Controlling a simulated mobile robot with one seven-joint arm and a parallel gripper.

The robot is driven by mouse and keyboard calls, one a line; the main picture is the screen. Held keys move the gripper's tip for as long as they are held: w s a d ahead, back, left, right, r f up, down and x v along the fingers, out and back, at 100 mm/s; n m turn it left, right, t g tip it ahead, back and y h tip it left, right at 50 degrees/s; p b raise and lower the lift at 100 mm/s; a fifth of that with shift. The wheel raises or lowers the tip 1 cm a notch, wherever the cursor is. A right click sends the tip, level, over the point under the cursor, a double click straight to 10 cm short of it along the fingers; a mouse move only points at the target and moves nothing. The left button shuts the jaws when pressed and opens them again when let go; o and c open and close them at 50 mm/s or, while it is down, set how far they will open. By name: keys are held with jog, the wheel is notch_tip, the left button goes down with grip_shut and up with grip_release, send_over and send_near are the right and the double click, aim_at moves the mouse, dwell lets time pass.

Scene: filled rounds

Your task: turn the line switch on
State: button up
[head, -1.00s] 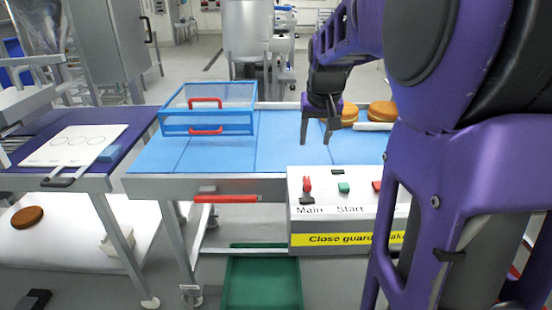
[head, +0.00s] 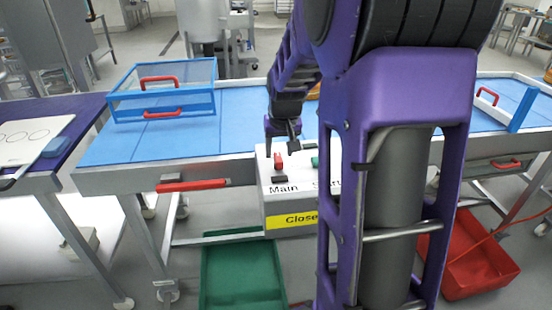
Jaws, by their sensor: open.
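A white control box (head: 302,203) hangs at the front edge of the blue conveyor. On its top is a red switch lever (head: 278,161), upright, with a dark piece (head: 279,179) and the word Main in front of it. A green button (head: 315,161) beside it is partly hidden by my arm, as is the box's right part. My gripper (head: 281,135) is open and empty, pointing down, just above and behind the red lever. I cannot tell whether a finger touches it.
A blue-framed clear guard (head: 163,91) with red handles stands on the conveyor (head: 110,147) at left. A red bar (head: 191,186) runs along its front edge. A green tray (head: 243,275) and a red tray (head: 490,262) lie below. A table with a white board (head: 32,140) is at far left.

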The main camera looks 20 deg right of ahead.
jog(key=shift+b+x, duration=0.45)
jog(key=shift+x, duration=0.7)
grip_shut()
